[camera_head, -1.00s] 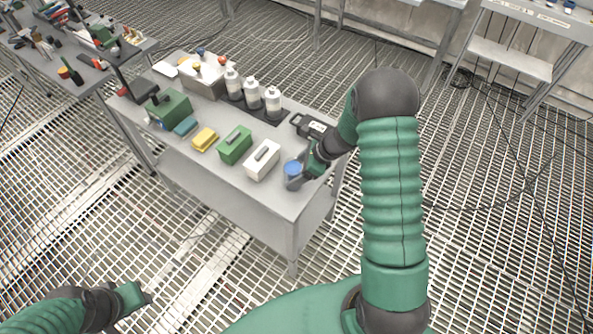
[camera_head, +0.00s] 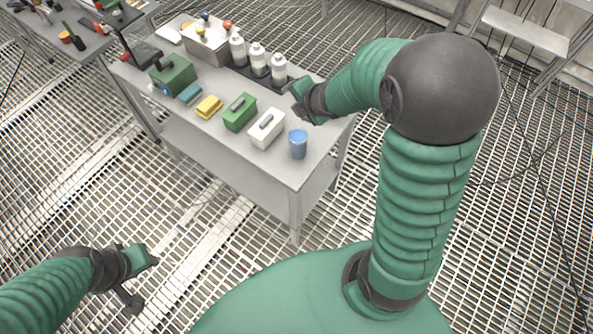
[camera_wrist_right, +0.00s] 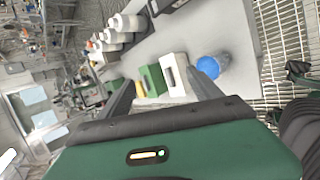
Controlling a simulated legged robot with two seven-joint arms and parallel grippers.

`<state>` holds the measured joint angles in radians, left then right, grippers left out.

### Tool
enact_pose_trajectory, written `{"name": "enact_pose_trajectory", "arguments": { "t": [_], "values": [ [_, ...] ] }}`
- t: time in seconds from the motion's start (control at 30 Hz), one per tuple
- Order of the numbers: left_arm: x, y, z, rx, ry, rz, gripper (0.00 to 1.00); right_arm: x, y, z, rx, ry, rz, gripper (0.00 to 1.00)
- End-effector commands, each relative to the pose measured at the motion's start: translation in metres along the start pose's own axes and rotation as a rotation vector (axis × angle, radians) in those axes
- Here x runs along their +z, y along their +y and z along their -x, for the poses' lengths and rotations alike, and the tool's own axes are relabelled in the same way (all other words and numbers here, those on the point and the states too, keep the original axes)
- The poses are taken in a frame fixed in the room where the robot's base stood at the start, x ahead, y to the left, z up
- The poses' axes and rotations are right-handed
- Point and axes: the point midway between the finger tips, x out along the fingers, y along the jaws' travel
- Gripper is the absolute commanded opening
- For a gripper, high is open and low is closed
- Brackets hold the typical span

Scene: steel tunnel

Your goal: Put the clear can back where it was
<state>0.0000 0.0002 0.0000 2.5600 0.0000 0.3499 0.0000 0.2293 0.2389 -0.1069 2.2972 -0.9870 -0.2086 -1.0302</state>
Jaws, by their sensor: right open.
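The clear can, bluish with a blue lid (camera_head: 298,144), stands upright near the right front corner of the steel table. It also shows in the right wrist view (camera_wrist_right: 209,67), beyond the right finger. My right gripper (camera_head: 296,93) is above the table, behind the can and apart from it. In the wrist view its two fingers (camera_wrist_right: 162,92) are spread with nothing held between them. My left gripper (camera_head: 150,257) hangs low at the left, over the grated floor and away from the table; its jaws are too unclear to read.
A white box (camera_head: 267,129) with a handle stands left of the can, then a green box (camera_head: 239,113) and a yellow sponge-like block (camera_head: 209,106). Several white bottles (camera_head: 259,60) stand on a dark mat behind. The table's front right corner is clear.

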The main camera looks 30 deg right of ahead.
Motion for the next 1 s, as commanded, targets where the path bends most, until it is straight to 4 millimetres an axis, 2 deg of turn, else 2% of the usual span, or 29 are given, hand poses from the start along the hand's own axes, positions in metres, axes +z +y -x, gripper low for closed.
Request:
{"name": "enact_pose_trajectory", "arguments": {
  "t": [0.03,0.1,0.2,0.3,0.43,1.0],
  "values": [
    [0.0,0.0,0.0,0.0,0.0,0.0,0.36,-0.02,-0.014,0.013,-0.06,-0.031,-0.316,0.73],
    [0.0,0.0,0.0,0.0,0.0,0.0,0.36,-0.05,-0.047,0.031,-0.17,-0.088,-0.778,0.73],
    [0.0,0.0,0.0,0.0,0.0,0.0,0.36,-0.095,-0.091,0.058,-0.328,-0.18,-1.293,0.73],
    [0.0,0.0,0.0,0.0,0.0,0.0,0.36,-0.129,-0.118,0.079,-0.442,-0.26,-1.592,0.73],
    [0.0,0.0,0.0,0.0,0.0,0.0,0.36,-0.142,-0.13,0.088,-0.494,-0.303,-1.718,0.73],
    [0.0,0.0,0.0,0.0,0.0,0.0,0.36,-0.141,-0.129,0.087,-0.491,-0.302,-1.718,0.73]
  ]
}}
